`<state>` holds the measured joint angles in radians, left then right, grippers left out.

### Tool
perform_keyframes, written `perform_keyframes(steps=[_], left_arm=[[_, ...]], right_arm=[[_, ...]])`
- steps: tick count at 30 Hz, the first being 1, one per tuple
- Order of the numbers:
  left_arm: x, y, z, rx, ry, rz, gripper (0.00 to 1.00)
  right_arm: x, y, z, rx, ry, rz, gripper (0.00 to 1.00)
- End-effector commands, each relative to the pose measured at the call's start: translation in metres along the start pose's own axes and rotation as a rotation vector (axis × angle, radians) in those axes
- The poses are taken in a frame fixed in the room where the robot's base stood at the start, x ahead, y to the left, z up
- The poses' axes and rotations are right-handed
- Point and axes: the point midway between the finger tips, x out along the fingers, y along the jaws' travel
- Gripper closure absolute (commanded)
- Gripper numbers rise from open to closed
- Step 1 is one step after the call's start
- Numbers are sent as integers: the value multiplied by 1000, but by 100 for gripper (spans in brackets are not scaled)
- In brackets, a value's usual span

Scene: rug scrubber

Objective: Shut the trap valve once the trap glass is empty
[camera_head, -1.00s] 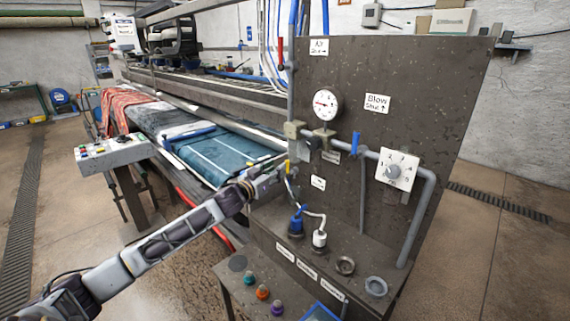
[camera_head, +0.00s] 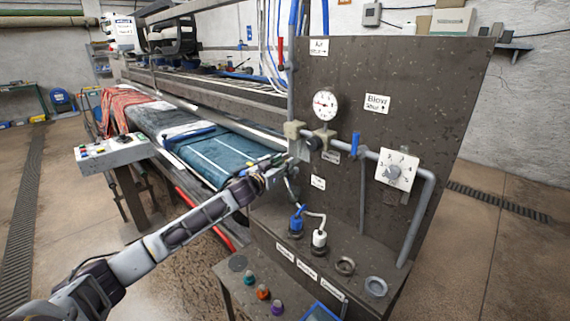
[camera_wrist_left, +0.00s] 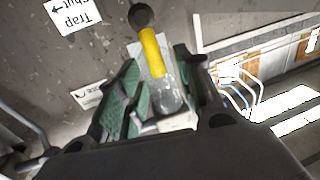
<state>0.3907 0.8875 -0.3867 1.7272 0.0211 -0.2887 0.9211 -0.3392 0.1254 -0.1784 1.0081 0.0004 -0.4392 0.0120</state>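The trap valve's yellow lever (camera_wrist_left: 152,48) shows in the left wrist view, running down from a dark round pivot on the panel. Behind and below it is a clear cylinder, apparently the trap glass (camera_wrist_left: 170,97); I cannot tell whether liquid is in it. A "Trap Shut" label (camera_wrist_left: 74,14) with an arrow appears upside down beside the pivot. My left gripper (camera_wrist_left: 158,62) is open, its green-padded fingers on either side of the lever with gaps visible. In the head view the left gripper (camera_head: 284,176) is at the panel's left edge, hiding the lever. My right gripper is out of view.
The dark panel (camera_head: 440,90) carries a pressure gauge (camera_head: 325,105), a blue lever (camera_head: 355,143), a selector dial (camera_head: 397,170) and grey pipes.

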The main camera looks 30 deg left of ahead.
Motion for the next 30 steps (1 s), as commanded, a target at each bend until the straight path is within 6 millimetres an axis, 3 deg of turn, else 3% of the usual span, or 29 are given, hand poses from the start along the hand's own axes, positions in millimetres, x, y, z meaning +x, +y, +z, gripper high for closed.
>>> perform_keyframes(steps=[9, 21, 30], left_arm=[[13, 1, 0, 1, 0, 2, 64], [14, 1, 0, 1, 0, 1, 64], [14, 1, 0, 1, 0, 1, 100]], right_arm=[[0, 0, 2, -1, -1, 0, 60], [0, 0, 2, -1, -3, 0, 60], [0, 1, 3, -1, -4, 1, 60]])
